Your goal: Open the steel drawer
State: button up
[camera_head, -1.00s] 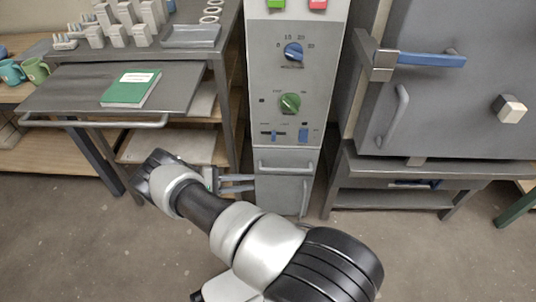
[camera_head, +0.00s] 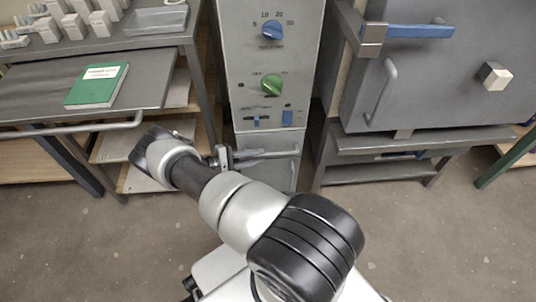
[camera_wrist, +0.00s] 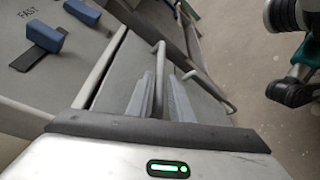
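The steel drawer (camera_head: 248,142) is the narrow grey front under the control panel in the head view, and it looks shut. In the wrist view, the handle (camera_wrist: 159,58) runs down into the gap between the two fingers of my gripper (camera_wrist: 161,75). The fingers are apart, one on each side of the bar. I cannot tell whether either finger touches it.
The control panel (camera_head: 240,70) with blue and green knobs stands above the drawer. A steel table (camera_head: 150,80) with a green book (camera_head: 97,87) is at the left. A grey kiln (camera_head: 440,90) on a stand is at the right. Floor is clear in front.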

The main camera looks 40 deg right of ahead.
aim_at(262, 155)
jog(key=x, duration=0.5)
grip_shut()
